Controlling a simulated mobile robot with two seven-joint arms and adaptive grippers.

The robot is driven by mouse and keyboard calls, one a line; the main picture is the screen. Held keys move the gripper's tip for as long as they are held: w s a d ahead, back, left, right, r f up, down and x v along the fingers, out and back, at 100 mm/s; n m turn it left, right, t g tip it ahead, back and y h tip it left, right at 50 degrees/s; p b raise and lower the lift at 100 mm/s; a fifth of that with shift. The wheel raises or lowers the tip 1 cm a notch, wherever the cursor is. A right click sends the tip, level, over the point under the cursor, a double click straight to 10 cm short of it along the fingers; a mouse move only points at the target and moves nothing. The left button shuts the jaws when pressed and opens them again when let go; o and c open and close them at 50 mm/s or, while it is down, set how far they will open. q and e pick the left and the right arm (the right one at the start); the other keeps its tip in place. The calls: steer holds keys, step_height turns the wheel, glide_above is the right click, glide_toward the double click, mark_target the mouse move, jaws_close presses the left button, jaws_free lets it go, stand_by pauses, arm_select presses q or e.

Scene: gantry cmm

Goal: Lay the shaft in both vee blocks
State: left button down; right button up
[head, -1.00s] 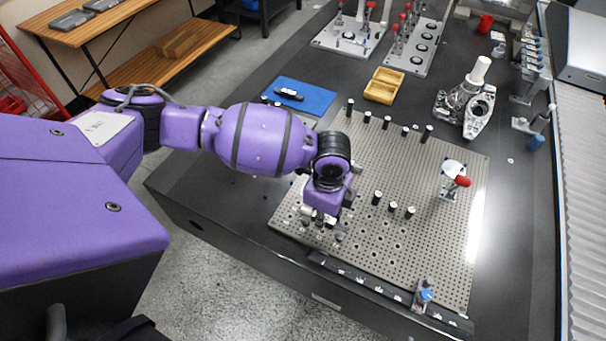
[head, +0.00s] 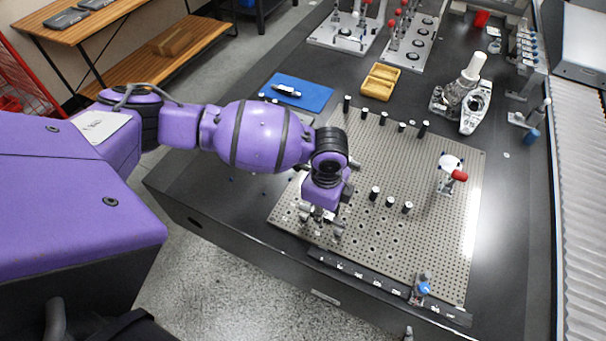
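My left arm reaches in from the left, and my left gripper (head: 321,222) points down low over the near left part of the perforated plate (head: 375,170). Its small fingers and the metal pieces around them run together, so I cannot tell whether it is open or what it may hold. I cannot make out the shaft or the two vee blocks with certainty; the gripper and wrist hide part of the plate there. A small dark and silver part (head: 287,90) lies on the blue mat (head: 310,93) behind the arm. My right gripper is not recognisable in view.
Several short black posts with white tops (head: 390,202) stand on the plate. A red-tipped fixture (head: 450,175) stands at its right, a blue-knobbed clamp (head: 422,289) at its front corner. A yellow tray (head: 380,82) and a grey metal device (head: 462,95) stand behind.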

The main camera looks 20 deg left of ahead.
arm_select(q)
steer(key=shift+w+f, duration=0.1)
steer(key=shift+f, duration=0.15)
arm_select(e)
steer(key=shift+s+d+f, duration=0.15)
steer(key=shift+s+d, duration=0.05)
arm_select(q)
steer(key=shift+f, duration=0.55)
arm_select(e)
steer(key=shift+a+f, duration=0.2)
arm_select(q)
steer(key=c, duration=1.5)
jaws_free()
steer(key=shift+o, duration=0.6)
arm_select(e)
steer(key=shift+s+d, duration=0.15)
arm_select(q)
step_height(320, 180, up, 12)
